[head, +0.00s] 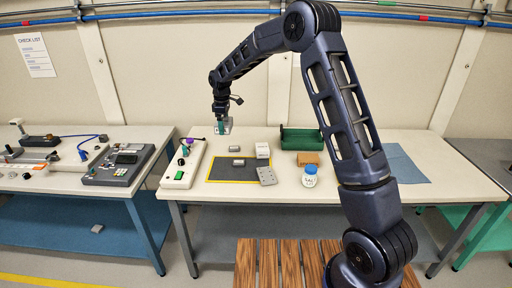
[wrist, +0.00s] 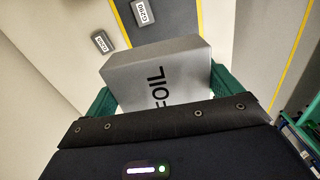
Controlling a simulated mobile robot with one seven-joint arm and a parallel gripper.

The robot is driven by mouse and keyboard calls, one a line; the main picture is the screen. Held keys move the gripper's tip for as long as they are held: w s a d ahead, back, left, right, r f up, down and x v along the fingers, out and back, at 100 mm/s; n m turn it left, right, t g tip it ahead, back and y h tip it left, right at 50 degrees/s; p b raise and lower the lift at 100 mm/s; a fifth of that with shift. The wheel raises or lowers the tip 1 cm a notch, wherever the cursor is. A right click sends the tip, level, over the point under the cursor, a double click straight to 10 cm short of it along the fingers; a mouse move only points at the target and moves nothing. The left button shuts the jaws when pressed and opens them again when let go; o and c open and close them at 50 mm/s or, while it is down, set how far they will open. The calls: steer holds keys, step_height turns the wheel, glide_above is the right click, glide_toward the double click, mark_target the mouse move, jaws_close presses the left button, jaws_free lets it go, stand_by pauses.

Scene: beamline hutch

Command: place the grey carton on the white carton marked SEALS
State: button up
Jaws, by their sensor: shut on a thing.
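The grey carton (wrist: 160,78), marked FOIL, is between the green fingers of my gripper (wrist: 160,90) in the wrist view. My gripper is shut on it. In the head view my gripper (head: 222,127) is small and holds the carton (head: 228,124) above the back left of the middle table. A small white carton (head: 262,150) stands at the back right of the dark mat, apart from my gripper and to its right. Its marking is too small to read, so I cannot confirm it says SEALS. I cannot make it out in the wrist view.
The yellow-edged dark mat (head: 222,174) bears small grey blocks (head: 236,162) and a grey plate (head: 267,176). A green crate (head: 300,138), a brown box (head: 308,157) and a blue-lidded jar (head: 310,176) stand to the right. A white button panel (head: 184,165) lies left.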

step_height(320, 180, up, 4)
glide_above(262, 147)
steer(key=shift+n, duration=0.3)
step_height(262, 147, down, 20)
steer(key=shift+w+f, duration=0.1)
steer(key=shift+f, duration=0.45)
steer(key=o, duration=0.7)
steer(key=shift+r, duration=0.15)
step_height(262, 147, up, 13)
steer(key=shift+d+f, duration=0.1)
